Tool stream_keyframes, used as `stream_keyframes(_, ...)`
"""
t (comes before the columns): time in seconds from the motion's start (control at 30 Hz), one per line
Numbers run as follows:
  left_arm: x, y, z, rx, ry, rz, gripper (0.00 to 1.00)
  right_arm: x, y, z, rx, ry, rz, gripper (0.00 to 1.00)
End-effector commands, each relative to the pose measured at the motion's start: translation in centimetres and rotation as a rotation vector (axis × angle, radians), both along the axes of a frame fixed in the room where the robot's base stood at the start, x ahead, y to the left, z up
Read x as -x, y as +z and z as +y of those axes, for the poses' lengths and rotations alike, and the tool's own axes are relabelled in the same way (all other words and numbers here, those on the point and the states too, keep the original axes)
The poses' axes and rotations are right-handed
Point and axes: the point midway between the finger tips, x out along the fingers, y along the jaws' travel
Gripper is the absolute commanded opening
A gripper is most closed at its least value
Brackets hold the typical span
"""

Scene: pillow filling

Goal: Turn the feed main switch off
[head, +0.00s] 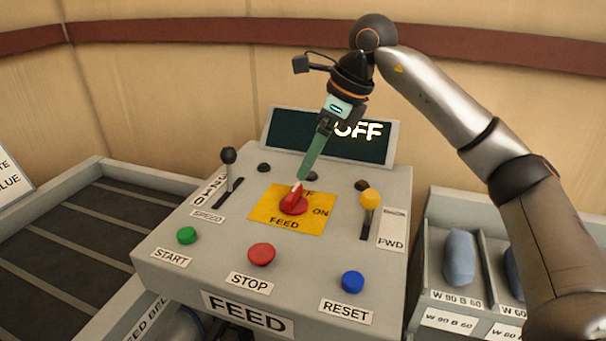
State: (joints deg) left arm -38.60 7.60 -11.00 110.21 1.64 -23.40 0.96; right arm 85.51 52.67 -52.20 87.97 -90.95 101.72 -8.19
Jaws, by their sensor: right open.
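The feed main switch (293,204) is a red rotary knob on a yellow plate (262,207) marked FEED, in the middle of the sloping grey console. Its raised handle, with a pale tip, points up toward the partly hidden label at the top of the plate. The ON label is to its right. My right gripper (303,178) comes down from above, its green fingers ending at the top of the knob. The picture does not show clearly whether they touch it. The gripper is open. My left gripper is not in view.
The display (350,136) behind reads OFF. A speed lever (229,165) and a yellow-topped lever (370,200) flank the switch. Green START (187,235), red STOP (261,254) and blue RESET (353,282) buttons sit in front. A belt (85,235) lies left, bins (470,301) right.

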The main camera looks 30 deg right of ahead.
Motion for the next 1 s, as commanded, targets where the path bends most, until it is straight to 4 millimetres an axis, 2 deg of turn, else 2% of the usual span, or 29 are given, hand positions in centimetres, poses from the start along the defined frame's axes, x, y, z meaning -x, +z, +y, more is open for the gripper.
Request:
stream_keyframes(0.1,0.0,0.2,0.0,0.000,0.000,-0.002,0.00,0.5,1.9,-0.5,0.000,-0.001,-0.003,1.00)
stream_keyframes(0.27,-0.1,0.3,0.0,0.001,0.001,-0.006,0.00,0.9,3.0,-0.9,-0.001,0.000,-0.001,1.00)
stream_keyframes(1.0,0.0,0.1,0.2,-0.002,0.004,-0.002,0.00,1.0,3.2,-0.9,0.001,0.000,0.001,1.00)
